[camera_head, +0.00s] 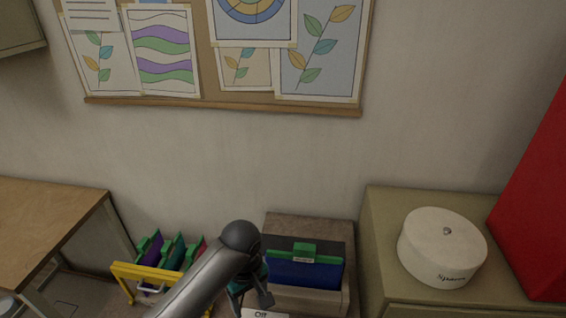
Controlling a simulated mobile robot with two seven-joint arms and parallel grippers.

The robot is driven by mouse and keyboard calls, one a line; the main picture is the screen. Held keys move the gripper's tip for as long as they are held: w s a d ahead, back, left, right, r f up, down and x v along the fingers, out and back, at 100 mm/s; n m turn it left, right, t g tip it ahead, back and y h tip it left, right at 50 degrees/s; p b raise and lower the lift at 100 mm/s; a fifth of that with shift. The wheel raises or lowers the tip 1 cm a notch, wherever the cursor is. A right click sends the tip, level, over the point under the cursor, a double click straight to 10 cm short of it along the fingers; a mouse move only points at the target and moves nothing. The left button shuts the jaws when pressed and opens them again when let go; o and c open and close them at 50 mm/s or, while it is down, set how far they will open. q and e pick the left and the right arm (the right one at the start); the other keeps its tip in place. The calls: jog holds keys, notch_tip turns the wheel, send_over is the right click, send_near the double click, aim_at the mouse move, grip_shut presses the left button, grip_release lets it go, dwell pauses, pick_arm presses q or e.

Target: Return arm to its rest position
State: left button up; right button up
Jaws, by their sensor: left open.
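My left arm comes up from the bottom edge, and its rounded dark wrist joint stands in front of the wall. My left gripper (250,301) hangs below that joint, pointing down, with its jaws open. It is just left of and in front of a box (340,297) that holds a dark blue panel (305,274) with a green clip (292,250) on top. Part of the gripper is hidden by the arm. I see nothing between its fingers. My right gripper is not in view.
A yellow rack (147,271) with several coloured, green-topped panels is left of my arm. A wooden table (50,215) is at the left. A cabinet (390,222) with a round white container (442,246) and a red object (540,215) is at the right. A pinboard hangs above.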

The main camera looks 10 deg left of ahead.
pick_arm(q)
jog(key=s+d+m+t+h, duration=0.1)
jog(key=s+m+t, duration=0.1)
jog(key=s+m, duration=0.6)
jog(key=s+a+r+m+t, duration=0.25)
jog(key=s+a+r, duration=0.3)
jog(key=s, duration=0.45)
notch_tip(320, 180, down, 33)
jog(key=s+g+b, duration=0.1)
jog(key=g+b, duration=0.1)
jog(key=b, duration=0.9)
jog(key=s+a+f+b, duration=0.1)
jog(key=s+f+b, duration=0.3)
jog(key=f, duration=0.4)
jog(key=s+a+f+g+b, duration=0.1)
jog(key=s+f+b, duration=0.3)
jog(key=s+f, duration=0.3)
jog(key=s+a+f+y+b, duration=0.1)
jog(key=s+f+b, duration=0.2)
jog(key=f, duration=0.8)
jog(key=shift+s+f+m+b, duration=0.15)
jog(key=shift+s+m+b, duration=0.25)
jog(key=shift+s, duration=0.75)
